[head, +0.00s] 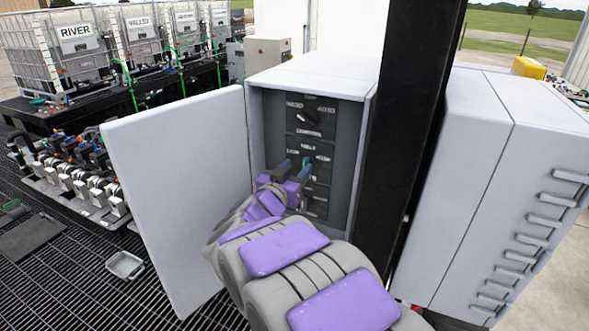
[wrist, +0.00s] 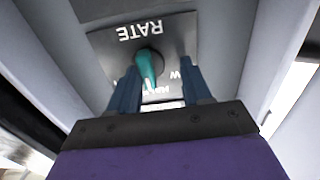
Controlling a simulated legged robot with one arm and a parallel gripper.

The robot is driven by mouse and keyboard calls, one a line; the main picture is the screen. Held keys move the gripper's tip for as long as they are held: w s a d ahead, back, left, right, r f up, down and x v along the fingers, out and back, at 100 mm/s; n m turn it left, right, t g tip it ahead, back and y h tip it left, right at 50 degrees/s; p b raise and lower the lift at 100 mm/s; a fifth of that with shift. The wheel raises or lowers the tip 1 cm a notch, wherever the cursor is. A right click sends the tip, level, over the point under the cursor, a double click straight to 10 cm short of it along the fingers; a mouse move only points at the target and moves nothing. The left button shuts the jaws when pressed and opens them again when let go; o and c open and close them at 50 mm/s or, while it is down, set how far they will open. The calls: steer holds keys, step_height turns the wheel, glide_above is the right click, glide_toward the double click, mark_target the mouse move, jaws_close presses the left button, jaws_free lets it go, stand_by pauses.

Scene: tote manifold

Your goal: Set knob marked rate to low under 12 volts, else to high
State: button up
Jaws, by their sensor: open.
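The rate knob is a teal lever-shaped knob (wrist: 148,66) on a dark plate (wrist: 105,42) lettered RATE, upside down in the wrist view. The knob and plate also show small in the head view (head: 307,161), inside the open grey cabinet (head: 256,130). My gripper (wrist: 157,72) is open, its two blue fingers on either side of the knob. I cannot tell whether they touch it. The fingers partly cover the lower lettering, so the knob's setting cannot be told. In the head view my gripper (head: 294,170) reaches into the cabinet. No voltage reading is legible.
An upper plate with a dark knob (head: 306,118) sits above the rate plate. The cabinet door (head: 180,190) stands open at left. A black post (head: 408,130) rises close on the right, before a grey cabinet with handles (head: 500,180). Totes (head: 60,50) stand back left.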

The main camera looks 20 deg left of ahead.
steer(key=shift+w+d+r, duration=0.15)
steer(key=shift+w+d, duration=0.05)
steer(key=shift+d, duration=0.75)
steer(key=shift+d+r, duration=0.1)
steer(key=shift+d, duration=0.15)
steer(key=shift+c, duration=1.4)
steer(key=shift+s+a, duration=0.1)
steer(key=shift+a, duration=0.5)
steer(key=c, duration=0.4)
steer(key=shift+d, duration=0.15)
jaws_close()
